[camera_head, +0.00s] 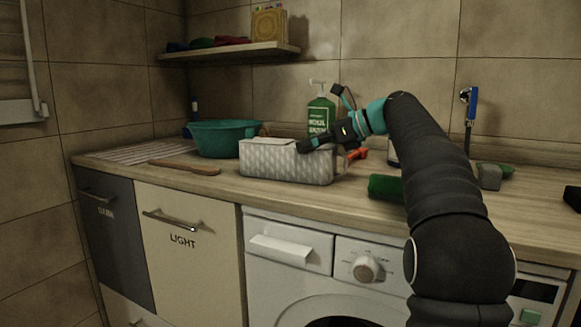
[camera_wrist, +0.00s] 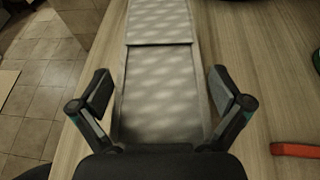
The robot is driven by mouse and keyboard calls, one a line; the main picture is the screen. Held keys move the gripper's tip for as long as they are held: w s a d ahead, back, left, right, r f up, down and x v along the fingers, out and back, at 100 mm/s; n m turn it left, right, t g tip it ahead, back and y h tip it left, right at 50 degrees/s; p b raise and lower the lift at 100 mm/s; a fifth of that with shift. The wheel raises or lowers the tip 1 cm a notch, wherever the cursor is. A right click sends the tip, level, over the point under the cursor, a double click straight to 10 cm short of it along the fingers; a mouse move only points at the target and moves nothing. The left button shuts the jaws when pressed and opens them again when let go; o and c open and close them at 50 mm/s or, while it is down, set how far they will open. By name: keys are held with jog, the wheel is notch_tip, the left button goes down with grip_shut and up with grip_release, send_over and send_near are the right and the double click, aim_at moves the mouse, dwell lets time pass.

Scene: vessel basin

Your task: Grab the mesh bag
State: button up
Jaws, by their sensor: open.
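The mesh bag (camera_head: 287,163) appears to be the grey, pale-patterned, box-shaped bag lying along the counter's front. In the wrist view the bag (camera_wrist: 162,90) runs up the middle, with a flap edge across its top. My gripper (camera_head: 312,143) is over the right part of the bag in the head view. In the wrist view my gripper (camera_wrist: 160,92) is open, with one finger on each side of the bag. Gaps show between the fingers and the bag's sides. How far the fingertips are above the counter is hard to tell.
A teal basin (camera_head: 222,138) stands behind left, with a wooden brush (camera_head: 185,167) in front. A green bottle (camera_head: 320,115) is behind the bag. A red-orange item (camera_wrist: 297,149) lies right of the gripper. A green item (camera_head: 385,187) lies at the counter's front edge.

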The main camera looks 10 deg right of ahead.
jog(key=shift+w+a+f, duration=0.2)
jog(key=shift+w+a, duration=0.05)
jog(key=shift+a, duration=0.15)
jog(key=c, duration=1.3)
jog(key=shift+c, duration=0.3)
jog(key=shift+r, duration=0.2)
